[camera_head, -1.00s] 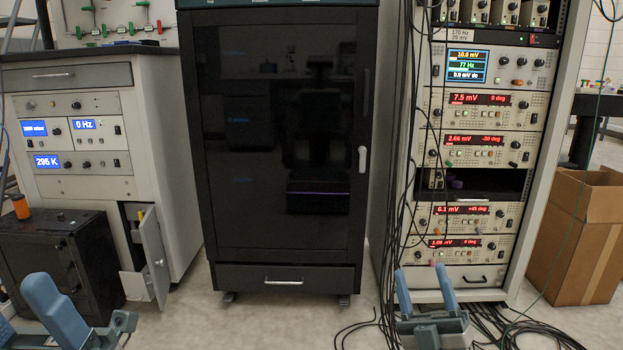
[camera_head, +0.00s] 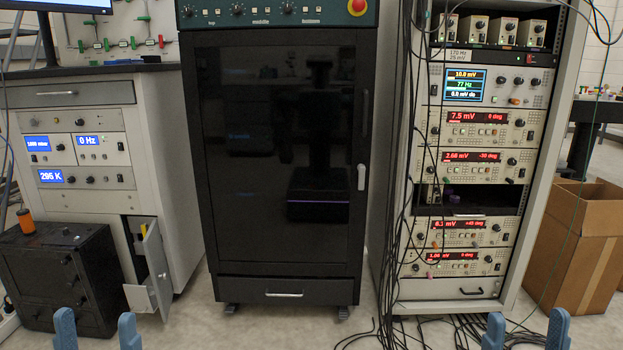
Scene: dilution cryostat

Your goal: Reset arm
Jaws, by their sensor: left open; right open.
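My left gripper (camera_head: 97,332) shows at the bottom left edge of the head view, its two blue fingers upright and apart. It is open with nothing between the fingers. My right gripper (camera_head: 526,332) shows at the bottom right edge, also with two blue fingers apart and nothing between them. Both grippers are cut off by the lower edge of the picture. Both appear in front of the floor and touch nothing that I can see.
A black glass-fronted cabinet (camera_head: 285,160) stands in the middle. An instrument rack (camera_head: 475,165) with hanging cables (camera_head: 405,200) is on the right, beside a cardboard box (camera_head: 585,240). At left, a bench cabinet has a small open door (camera_head: 155,260) near a black box (camera_head: 60,275).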

